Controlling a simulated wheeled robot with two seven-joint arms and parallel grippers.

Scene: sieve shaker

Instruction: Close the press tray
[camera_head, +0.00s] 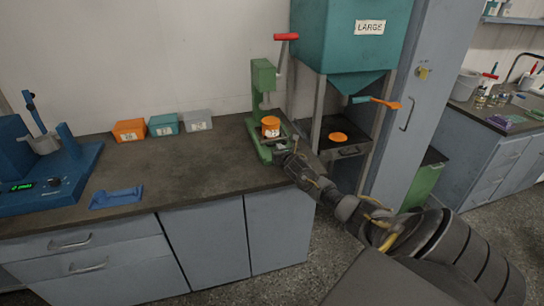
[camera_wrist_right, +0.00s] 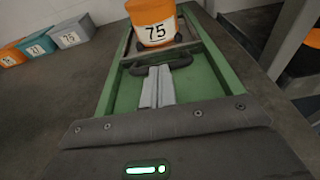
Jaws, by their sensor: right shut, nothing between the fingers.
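The green press (camera_head: 263,76) with a red-tipped lever stands at the right end of the counter. An orange container (camera_head: 271,127) sits low in the press. In the right wrist view this container (camera_wrist_right: 153,22), labelled 75, stands on the press tray (camera_wrist_right: 186,46), between the green base rails (camera_wrist_right: 213,68). The tray has a dark handle (camera_wrist_right: 182,63) at its near side. My right gripper (camera_head: 290,157) is at the front of the press. Its shut, empty fingers (camera_wrist_right: 159,72) point at the handle; I cannot tell whether they touch it. My left gripper is out of view.
Orange (camera_head: 129,130), teal (camera_head: 164,125) and grey (camera_head: 196,121) bins stand along the wall. A blue machine (camera_head: 50,170) and blue scoop (camera_head: 116,197) are at left. A teal hopper (camera_head: 350,40) on a frame stands right of the press. The middle of the counter is clear.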

